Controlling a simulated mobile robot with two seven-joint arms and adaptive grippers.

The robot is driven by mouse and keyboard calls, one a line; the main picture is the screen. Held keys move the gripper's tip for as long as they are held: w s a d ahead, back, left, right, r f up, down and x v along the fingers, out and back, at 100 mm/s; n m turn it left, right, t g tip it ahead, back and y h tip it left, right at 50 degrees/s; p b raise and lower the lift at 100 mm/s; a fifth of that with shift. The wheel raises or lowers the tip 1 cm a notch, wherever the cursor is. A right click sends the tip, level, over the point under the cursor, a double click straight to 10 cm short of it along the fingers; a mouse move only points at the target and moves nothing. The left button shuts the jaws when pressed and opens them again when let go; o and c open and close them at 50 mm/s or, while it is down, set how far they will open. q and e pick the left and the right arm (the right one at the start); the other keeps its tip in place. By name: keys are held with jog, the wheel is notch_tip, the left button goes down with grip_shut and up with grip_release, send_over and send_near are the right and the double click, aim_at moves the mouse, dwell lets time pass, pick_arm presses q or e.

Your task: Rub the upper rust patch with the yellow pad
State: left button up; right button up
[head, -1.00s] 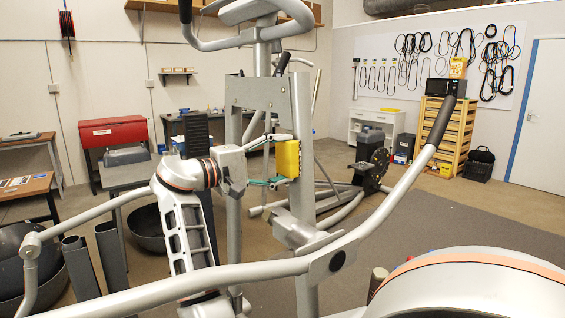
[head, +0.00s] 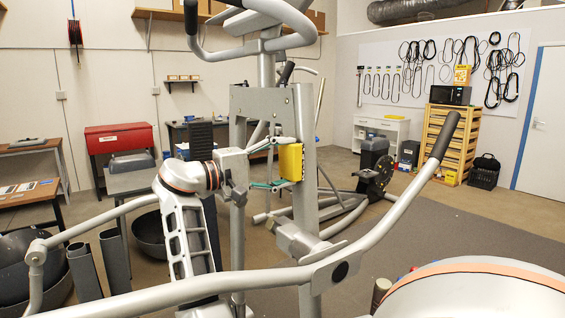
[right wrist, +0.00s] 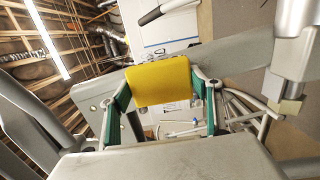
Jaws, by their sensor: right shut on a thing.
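The yellow pad (head: 291,162) is a block held upright at the grey post (head: 305,205) of the exercise machine in the head view. My right gripper (head: 281,163), with green-lined fingers, is shut on it from the left. In the right wrist view, the yellow pad (right wrist: 160,82) fills the space between the fingertips of my right gripper (right wrist: 162,88). I cannot tell whether the pad touches the post. I cannot make out a rust patch in either view; the pad and gripper hide part of the post. My left gripper is not in view.
A long grey handle bar (head: 200,287) crosses in front of the post and rises to a black grip (head: 445,135) at the right. Dark upright tubes (head: 114,260) stand at the lower left. Open floor (head: 450,245) lies to the right.

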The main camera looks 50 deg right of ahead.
aim_at(299, 195)
jog(key=shift+f, duration=0.95)
jog(key=shift+s+f+b, duration=0.15)
jog(key=shift+f+b, duration=0.8)
jog(key=shift+f, duration=0.9)
jog(key=shift+s+f+b, duration=0.15)
jog(key=shift+f+b, duration=0.8)
jog(key=shift+f, duration=0.85)
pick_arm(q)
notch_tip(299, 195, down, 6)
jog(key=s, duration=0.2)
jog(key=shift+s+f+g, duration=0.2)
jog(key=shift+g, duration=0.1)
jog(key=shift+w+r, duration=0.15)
pick_arm(e)
jog(key=shift+f, duration=0.1)
